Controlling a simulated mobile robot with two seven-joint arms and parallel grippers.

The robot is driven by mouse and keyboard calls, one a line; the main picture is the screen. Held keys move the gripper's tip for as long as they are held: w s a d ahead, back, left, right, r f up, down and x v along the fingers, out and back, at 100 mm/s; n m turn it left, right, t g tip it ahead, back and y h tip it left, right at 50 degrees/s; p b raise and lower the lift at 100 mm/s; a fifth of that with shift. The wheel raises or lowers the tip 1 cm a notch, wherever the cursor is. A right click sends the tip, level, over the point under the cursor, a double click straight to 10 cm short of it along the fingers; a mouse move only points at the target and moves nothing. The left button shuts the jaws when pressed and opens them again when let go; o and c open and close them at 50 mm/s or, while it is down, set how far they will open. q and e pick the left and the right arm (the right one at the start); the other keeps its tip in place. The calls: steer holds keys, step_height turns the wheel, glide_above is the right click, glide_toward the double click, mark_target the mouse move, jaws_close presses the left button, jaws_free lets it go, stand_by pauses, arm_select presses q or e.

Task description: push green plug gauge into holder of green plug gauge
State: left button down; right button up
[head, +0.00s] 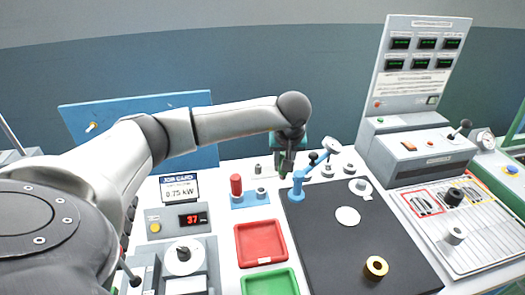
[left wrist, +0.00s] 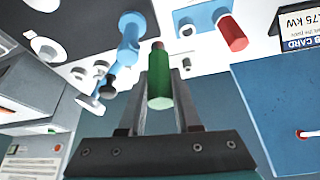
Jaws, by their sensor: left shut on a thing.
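My left gripper (head: 287,170) is shut on the green plug gauge (left wrist: 160,88). The gauge lies between the two fingers in the left wrist view, and its far end is darker. In the head view the gauge (head: 286,163) hangs above the back of the bench, right of and behind the blue base (head: 250,203), apart from it. On this base stand a red plug gauge (head: 236,186) and a short grey sleeve (head: 261,193). The sleeve also shows in the left wrist view (left wrist: 187,29). I cannot tell whether it is the green gauge's holder. My right gripper is not in view.
A blue stand with a lever (head: 298,188) is close to the gripper's right. A red tray (head: 262,243) and a green tray (head: 270,283) lie in front. A dark mat (head: 330,250) holds a brass ring (head: 376,267) and a white disc (head: 348,216). Small grey parts (head: 327,170) stand behind.

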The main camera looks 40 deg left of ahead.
arm_select(q)
steer(key=s+a+f+n, duration=0.1)
steer(key=a+f+n, duration=0.1)
steer(key=a, duration=0.5)
steer(key=shift+f+g+y+p, duration=0.15)
steer(key=shift+g+y+p, duration=0.15)
steer(key=shift+p, duration=0.1)
steer(key=shift+f+b, duration=1.9)
steer(key=shift+f, duration=0.65)
steer(key=shift+f+b, duration=1.25)
steer(key=shift+f, duration=0.4)
steer(key=c, duration=0.5)
jaws_free()
steer(key=shift+d+r, duration=0.1)
steer(key=shift+r, duration=0.05)
